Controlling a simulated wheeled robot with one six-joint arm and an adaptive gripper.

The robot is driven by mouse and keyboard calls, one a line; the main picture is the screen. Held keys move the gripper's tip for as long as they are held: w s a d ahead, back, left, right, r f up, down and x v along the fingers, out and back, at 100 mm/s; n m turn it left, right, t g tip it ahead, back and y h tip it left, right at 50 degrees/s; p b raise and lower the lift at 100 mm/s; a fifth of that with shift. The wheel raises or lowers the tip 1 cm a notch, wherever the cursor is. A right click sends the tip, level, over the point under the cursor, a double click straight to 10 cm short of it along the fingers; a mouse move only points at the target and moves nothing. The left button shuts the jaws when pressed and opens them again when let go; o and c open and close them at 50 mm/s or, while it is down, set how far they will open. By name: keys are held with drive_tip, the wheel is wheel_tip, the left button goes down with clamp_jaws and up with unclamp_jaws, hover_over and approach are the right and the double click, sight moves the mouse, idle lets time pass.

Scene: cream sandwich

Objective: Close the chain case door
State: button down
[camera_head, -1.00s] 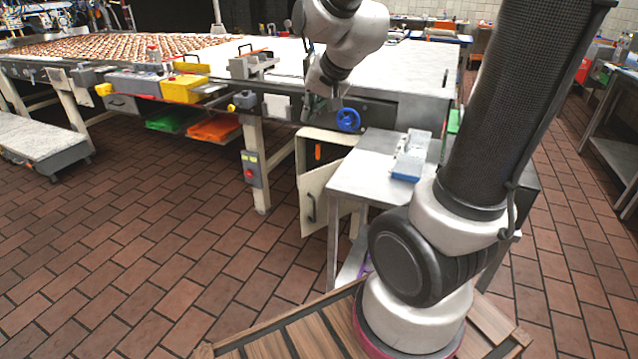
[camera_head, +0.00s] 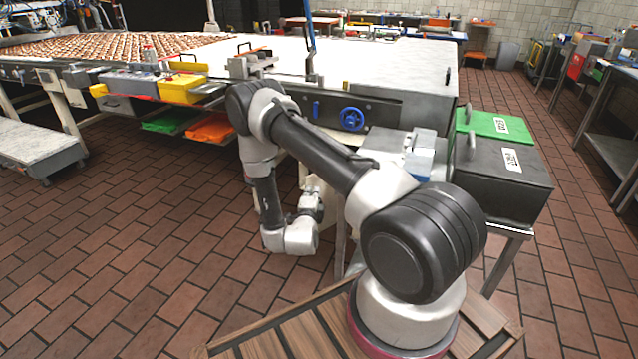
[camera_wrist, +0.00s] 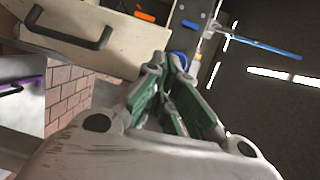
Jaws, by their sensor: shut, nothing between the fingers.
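The chain case door (camera_wrist: 136,48) shows in the wrist view as a cream panel with a black bar handle (camera_wrist: 66,28), at the upper left beyond my fingers. My gripper (camera_wrist: 168,62) has its fingertips close together, with nothing visible between them. In that view the tips overlap the panel's right part; I cannot tell whether they touch it. In the head view my gripper (camera_head: 312,196) is low beside the steel side table, under the conveyor's end. My arm hides most of the door there, so its angle is unclear.
A blue handwheel (camera_head: 351,118) is on the conveyor end above my gripper. A steel side table carries a blue-and-grey device (camera_head: 420,160), close to my forearm. Green (camera_head: 497,124) and black (camera_head: 505,176) boxes stand to the right.

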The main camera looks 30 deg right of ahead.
drive_tip(key=shift+t+h, duration=0.3)
drive_tip(key=shift+h, duration=0.1)
drive_tip(key=x, duration=0.5)
drive_tip(key=d+f+x, duration=0.1)
drive_tip(key=x, duration=0.2)
drive_tip(key=shift+s+d+f, duration=0.1)
drive_tip(key=shift+s+d, duration=0.1)
